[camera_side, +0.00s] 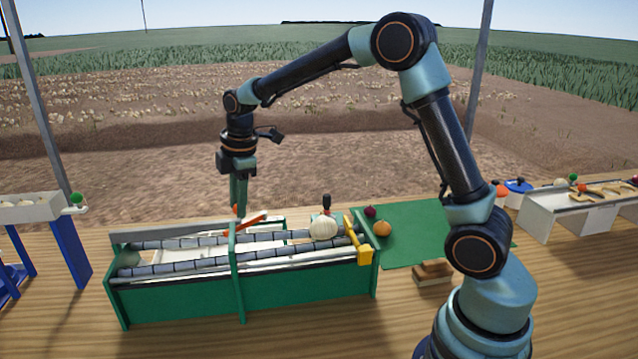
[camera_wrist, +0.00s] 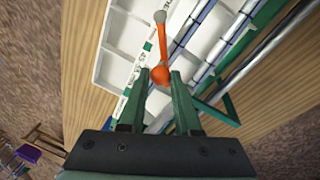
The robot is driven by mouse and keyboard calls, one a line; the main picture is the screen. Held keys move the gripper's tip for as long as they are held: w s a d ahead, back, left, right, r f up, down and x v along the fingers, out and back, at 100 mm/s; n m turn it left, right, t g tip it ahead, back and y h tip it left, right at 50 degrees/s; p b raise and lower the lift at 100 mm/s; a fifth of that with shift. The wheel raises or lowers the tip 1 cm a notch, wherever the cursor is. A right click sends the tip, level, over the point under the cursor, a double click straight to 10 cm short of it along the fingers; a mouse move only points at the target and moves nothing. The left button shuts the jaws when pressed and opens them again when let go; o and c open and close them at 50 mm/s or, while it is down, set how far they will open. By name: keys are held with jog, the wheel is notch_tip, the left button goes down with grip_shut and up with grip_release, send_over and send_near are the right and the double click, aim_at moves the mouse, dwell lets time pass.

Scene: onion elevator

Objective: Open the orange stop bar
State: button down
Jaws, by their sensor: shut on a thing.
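The orange stop bar (camera_side: 251,222) sits over the left-middle part of the green elevator frame (camera_side: 300,292), near the upright green post. It slants up to the right across the rollers in the side view. My gripper (camera_side: 238,210) points straight down at the left end of the bar. In the wrist view the orange bar (camera_wrist: 232,75) runs up from a round orange knob (camera_wrist: 160,75), which lies between my fingertips (camera_wrist: 160,83). The fingers are shut on this knob. The side view partly hides the contact behind the post and fingers.
A white onion (camera_side: 323,227) rests on the rollers at the right. A yellow bar (camera_side: 358,243) crosses the right end. A green mat (camera_side: 420,228) holds an orange onion (camera_side: 382,229) and a dark red one (camera_side: 370,211). Brown blocks (camera_side: 433,271) lie in front.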

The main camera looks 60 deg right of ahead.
jog(key=shift+w+r+m, duration=0.1)
jog(key=shift+w+m, duration=0.3)
jog(key=shift+m, duration=0.1)
jog(key=c, duration=0.6)
grip_release()
jog(key=shift+c, duration=0.2)
jog(key=shift+s, duration=0.1)
notch_tip(320, 180, up, 12)
jog(key=s, duration=0.2)
